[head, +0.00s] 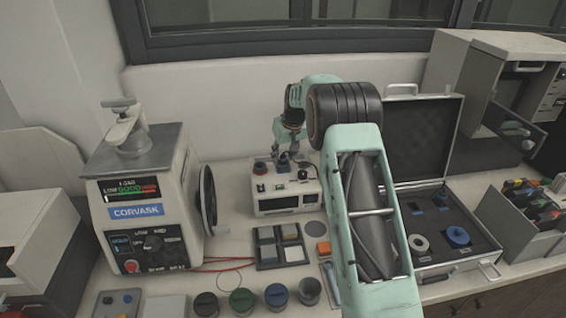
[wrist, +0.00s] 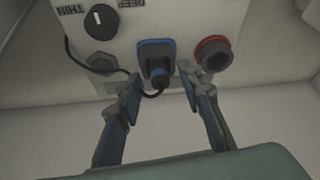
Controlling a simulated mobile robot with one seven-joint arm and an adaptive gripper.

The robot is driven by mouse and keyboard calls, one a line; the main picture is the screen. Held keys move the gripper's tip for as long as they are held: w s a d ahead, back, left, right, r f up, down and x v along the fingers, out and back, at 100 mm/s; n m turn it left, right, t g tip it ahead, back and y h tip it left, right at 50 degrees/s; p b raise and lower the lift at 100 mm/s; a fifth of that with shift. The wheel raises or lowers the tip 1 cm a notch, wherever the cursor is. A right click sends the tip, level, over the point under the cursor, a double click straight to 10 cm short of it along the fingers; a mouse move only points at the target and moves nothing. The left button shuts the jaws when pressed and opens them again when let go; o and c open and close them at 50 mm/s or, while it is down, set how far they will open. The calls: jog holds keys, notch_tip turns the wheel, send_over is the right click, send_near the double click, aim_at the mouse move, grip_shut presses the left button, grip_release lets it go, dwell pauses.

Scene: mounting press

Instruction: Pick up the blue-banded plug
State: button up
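The blue-banded plug (wrist: 158,70) shows in the wrist view as a dark body with a blue band and a black cable. It sits at a blue-edged socket on a pale panel. My gripper (wrist: 160,80) is open, with one finger on each side of the plug. A clear gap shows on both sides, and I cannot tell how deep the fingers reach. In the head view my gripper (head: 290,152) is just above the small pale box (head: 272,206) by the back wall; the plug is hard to make out there.
A red-ringed round part (wrist: 213,53) is close to the right finger, and a black knob (wrist: 101,21) is at the upper left. An open case (head: 440,265) stands right of my arm. The Corvask press (head: 145,210) stands left. A divided tray (head: 267,252) lies in front.

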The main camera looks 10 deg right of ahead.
grip_shut()
